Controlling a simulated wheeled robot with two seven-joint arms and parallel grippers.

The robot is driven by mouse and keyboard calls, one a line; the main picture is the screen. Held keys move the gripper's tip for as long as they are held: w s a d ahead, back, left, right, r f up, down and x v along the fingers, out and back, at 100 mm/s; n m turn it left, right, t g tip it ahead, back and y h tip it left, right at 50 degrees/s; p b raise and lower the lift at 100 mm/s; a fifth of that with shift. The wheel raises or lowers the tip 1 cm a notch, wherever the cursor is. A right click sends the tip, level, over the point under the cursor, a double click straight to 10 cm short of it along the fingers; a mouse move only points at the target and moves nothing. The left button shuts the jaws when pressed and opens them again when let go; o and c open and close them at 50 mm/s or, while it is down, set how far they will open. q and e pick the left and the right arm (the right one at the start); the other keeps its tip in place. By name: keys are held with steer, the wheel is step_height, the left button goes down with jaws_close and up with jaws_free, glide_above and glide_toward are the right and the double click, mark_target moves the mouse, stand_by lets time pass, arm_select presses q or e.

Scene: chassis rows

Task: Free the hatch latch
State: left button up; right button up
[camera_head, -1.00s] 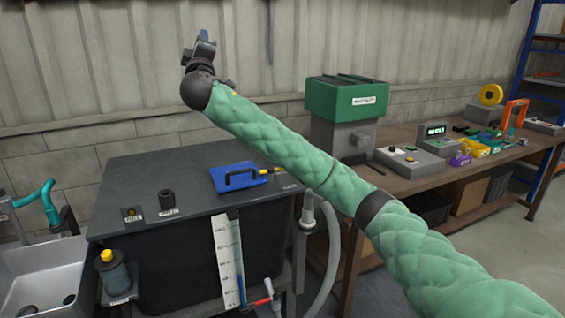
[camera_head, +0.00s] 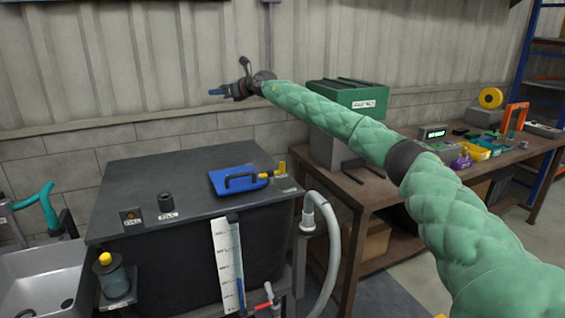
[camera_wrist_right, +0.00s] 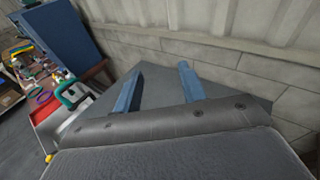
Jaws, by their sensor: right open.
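The hatch is a blue panel (camera_head: 222,181) with a black bar handle (camera_head: 243,182), lying on the dark top of a tank (camera_head: 140,185). A yellow latch piece (camera_head: 282,168) stands at the hatch's right end, with a small label beside it. My right gripper (camera_head: 215,92) is above and behind the tank, near the wall, well apart from the hatch and latch. Its two blue fingers (camera_wrist_right: 159,72) are spread with nothing between them in the wrist view. The hatch and latch do not show in the wrist view. My left gripper is not in view.
A black knob (camera_head: 166,201) and a labelled square plate (camera_head: 131,217) sit on the tank top's left front. A white gauge strip (camera_head: 228,262) and grey hose (camera_head: 329,250) are at the front. A green-topped machine (camera_head: 350,95) stands on the right bench, behind my right arm.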

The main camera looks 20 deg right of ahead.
steer(key=d+f+n+g+h, duration=0.1)
steer(key=d+f+g+h, duration=0.2)
steer(key=d+f, duration=0.35)
steer(key=n+g+h, duration=0.5)
steer(key=g+h, duration=0.2)
steer(key=g, duration=0.3)
glide_above(282, 163)
steer(key=f, duration=0.8)
steer(key=w+f, duration=0.1)
steer(key=f, duration=0.3)
steer(key=shift+d+f, duration=0.35)
steer(key=shift+s, duration=0.1)
steer(key=shift+f, duration=0.65)
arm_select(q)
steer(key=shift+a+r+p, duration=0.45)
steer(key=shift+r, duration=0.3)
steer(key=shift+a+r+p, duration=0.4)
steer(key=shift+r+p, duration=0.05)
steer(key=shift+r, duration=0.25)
arm_select(e)
steer(key=shift+f, duration=3.25)
jaws_close()
